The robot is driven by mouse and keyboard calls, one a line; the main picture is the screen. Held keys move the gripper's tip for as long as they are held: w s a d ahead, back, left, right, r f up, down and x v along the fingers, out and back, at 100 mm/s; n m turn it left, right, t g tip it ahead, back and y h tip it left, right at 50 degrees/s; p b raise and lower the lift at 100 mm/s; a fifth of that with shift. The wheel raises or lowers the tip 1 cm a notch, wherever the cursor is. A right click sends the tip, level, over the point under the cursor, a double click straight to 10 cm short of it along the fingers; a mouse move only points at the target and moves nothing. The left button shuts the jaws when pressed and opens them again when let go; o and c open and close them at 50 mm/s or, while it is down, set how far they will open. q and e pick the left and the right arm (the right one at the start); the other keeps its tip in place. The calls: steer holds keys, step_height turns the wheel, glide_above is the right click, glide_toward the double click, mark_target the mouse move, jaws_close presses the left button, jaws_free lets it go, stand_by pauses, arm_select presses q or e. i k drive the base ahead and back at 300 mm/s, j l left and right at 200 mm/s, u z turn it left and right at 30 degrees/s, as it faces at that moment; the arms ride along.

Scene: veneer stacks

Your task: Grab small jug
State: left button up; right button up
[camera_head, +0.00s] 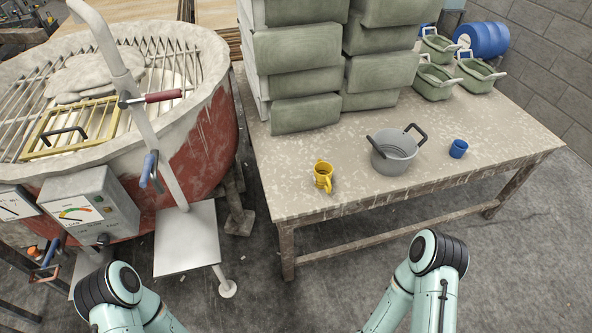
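A small yellow jug (323,178) stands upright on the table (470,148), near its front edge and left of a grey two-handled pot (394,155). A small blue cup (458,149) stands to the right of the pot. Nothing touches the jug. Only the bent links of my two arms show at the bottom of the view, short of the table. Neither of my grippers is in the frame.
Stacked grey-green blocks (305,114) fill the table's back left. Green handled tubs (433,82) and a blue drum (482,40) are at the back right. A large red mixer (207,145) with a control box (90,203) stands left. The floor before the table is clear.

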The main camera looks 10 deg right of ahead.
mark_target(323, 171)
steer(key=i+l+u, duration=0.15)
steer(key=l+u, duration=0.3)
steer(key=i+l+u, duration=0.1)
steer(key=l+u, duration=0.4)
steer(key=j, duration=0.1)
